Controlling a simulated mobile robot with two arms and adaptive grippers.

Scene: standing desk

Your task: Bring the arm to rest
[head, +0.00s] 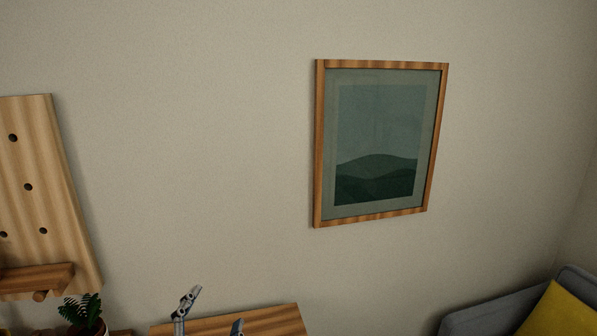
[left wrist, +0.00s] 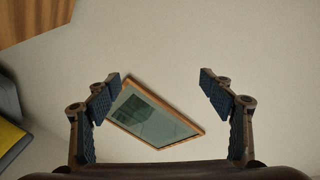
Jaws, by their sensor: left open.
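My left gripper (head: 209,318) shows at the bottom edge of the head view, in front of a wooden surface. Only its fingertips are in the picture there; the rest is cut off. In the left wrist view the left gripper (left wrist: 160,95) has its two dark-padded fingers wide apart with nothing between them. Behind the fingers, at a distance, are the wall and a framed picture. My right gripper is in neither view.
A wooden desk top (head: 275,320) shows at the bottom. A pegboard (head: 45,190) with a small shelf and a potted plant (head: 84,312) are at the left. The framed picture (head: 380,140) hangs on the wall. A grey sofa (head: 480,318) with a yellow cushion (head: 560,312) is at the right.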

